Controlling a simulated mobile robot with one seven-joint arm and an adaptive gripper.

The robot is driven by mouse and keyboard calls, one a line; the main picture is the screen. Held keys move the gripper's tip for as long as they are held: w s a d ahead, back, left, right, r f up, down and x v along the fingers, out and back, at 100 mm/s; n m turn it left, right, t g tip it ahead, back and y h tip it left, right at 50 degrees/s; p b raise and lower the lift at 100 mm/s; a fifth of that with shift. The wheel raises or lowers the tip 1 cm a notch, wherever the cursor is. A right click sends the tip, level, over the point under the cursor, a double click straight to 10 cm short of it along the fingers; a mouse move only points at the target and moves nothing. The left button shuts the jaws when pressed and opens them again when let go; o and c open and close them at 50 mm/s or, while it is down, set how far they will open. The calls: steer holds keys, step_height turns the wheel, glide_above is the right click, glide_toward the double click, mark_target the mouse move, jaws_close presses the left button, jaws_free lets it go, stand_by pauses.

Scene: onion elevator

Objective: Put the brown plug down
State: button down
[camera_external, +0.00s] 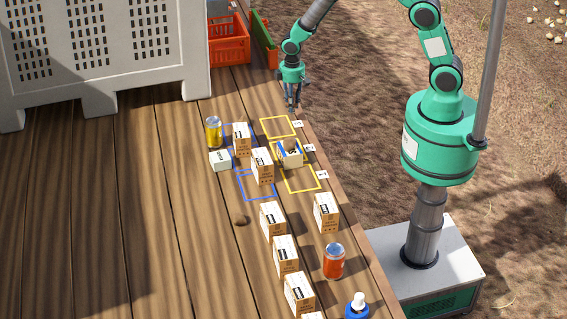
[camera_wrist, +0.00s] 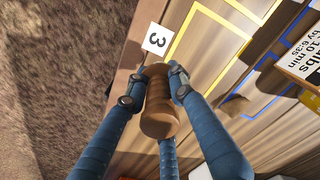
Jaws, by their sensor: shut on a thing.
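My gripper (camera_external: 293,104) is over the right edge of the wooden deck, beyond the yellow outlined squares. In the wrist view its blue fingers (camera_wrist: 156,80) are closed around the brown plug (camera_wrist: 160,112), a turned, knob-like wooden piece. The plug cannot be made out clearly in the external view. The card marked 3 (camera_wrist: 156,40) lies just past the fingertips, beside a yellow outlined square (camera_wrist: 179,36); the card also shows in the external view (camera_external: 298,124). Whether the plug touches the deck cannot be told.
Several cartons (camera_external: 262,165), a yellow can (camera_external: 213,132), a small white box (camera_external: 220,160) and an orange can (camera_external: 334,261) stand nearby. A brown lump (camera_external: 241,220) lies on the deck. Orange crates (camera_external: 229,48) stand behind.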

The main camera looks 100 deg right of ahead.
steer(key=shift+w+d+f, duration=0.1)
steer(key=shift+w+d, duration=0.2)
steer(key=shift+w, duration=0.35)
steer(key=shift+w+d+f, duration=0.1)
steer(key=shift+w+d, duration=0.25)
steer(key=shift+w, duration=0.3)
steer(key=shift+w+d+f, duration=0.1)
steer(key=shift+w+d, duration=0.2)
steer(key=shift+w, duration=0.35)
steer(key=shift+f+p, duration=0.55)
steer(key=shift+f, duration=1.15)
steer(key=c, duration=1.5)
jaws_free()
steer(key=shift+f, duration=0.15)
steer(key=shift+s+r+b, duration=0.1)
steer(key=shift+r+b, duration=0.55)
steer(key=shift+r, duration=5.55)
